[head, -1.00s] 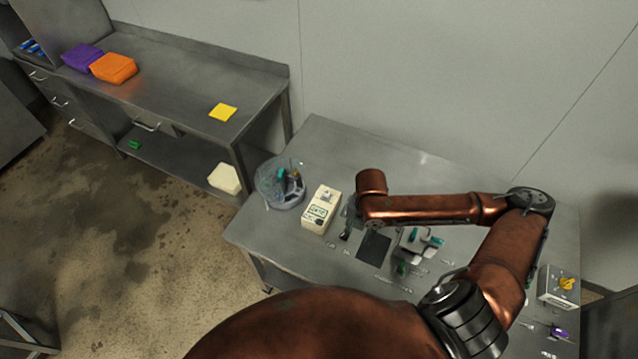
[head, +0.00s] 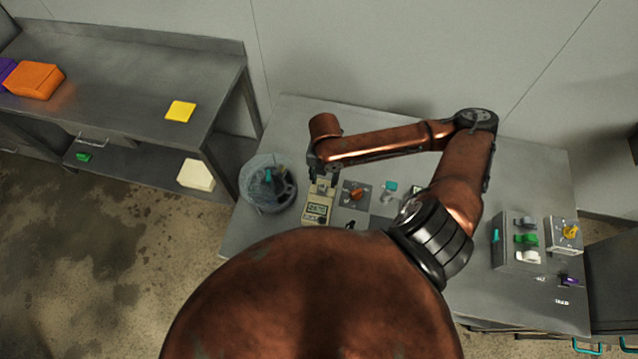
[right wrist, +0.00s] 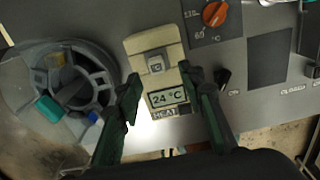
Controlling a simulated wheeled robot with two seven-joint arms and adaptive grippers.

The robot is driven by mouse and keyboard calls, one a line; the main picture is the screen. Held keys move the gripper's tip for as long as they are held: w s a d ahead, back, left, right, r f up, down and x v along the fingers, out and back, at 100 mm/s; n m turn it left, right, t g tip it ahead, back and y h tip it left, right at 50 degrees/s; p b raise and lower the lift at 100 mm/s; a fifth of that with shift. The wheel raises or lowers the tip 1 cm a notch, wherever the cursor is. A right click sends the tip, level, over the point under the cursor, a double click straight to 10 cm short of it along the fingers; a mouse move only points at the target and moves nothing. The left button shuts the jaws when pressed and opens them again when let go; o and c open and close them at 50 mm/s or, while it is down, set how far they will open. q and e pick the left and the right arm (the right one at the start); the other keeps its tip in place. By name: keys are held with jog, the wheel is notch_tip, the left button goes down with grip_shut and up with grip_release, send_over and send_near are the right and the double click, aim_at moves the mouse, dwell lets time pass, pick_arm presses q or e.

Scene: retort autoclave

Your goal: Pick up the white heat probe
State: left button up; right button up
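The white heat probe (head: 319,206) is a cream-white box with a small display, at the table's left part. In the right wrist view the probe (right wrist: 152,42) has a raised grey square knob, a display reading 24 °C and a HEAT label. My right gripper (right wrist: 159,78) is open, its two dark green fingers on either side of the probe. I cannot tell whether they touch it. In the head view the right gripper (head: 322,168) is over the probe's far end, partly hiding it. My left gripper is not in view.
A round clear container (head: 267,184) with a grey divided insert stands close left of the probe. A panel with an orange knob (right wrist: 215,13) is close on its right. A switch box (head: 516,240) and a yellow-knob box (head: 565,235) are farther right. The table's back strip is clear.

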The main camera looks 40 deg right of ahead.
aim_at(322, 186)
jog(key=shift+a+f, duration=0.1)
jog(key=shift+f, duration=0.85)
jog(key=f, duration=0.3)
jog(key=shift+w+f, duration=0.25)
jog(key=shift+f, duration=0.3)
jog(key=c, duration=0.6)
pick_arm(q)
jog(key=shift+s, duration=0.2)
pick_arm(e)
grip_shut()
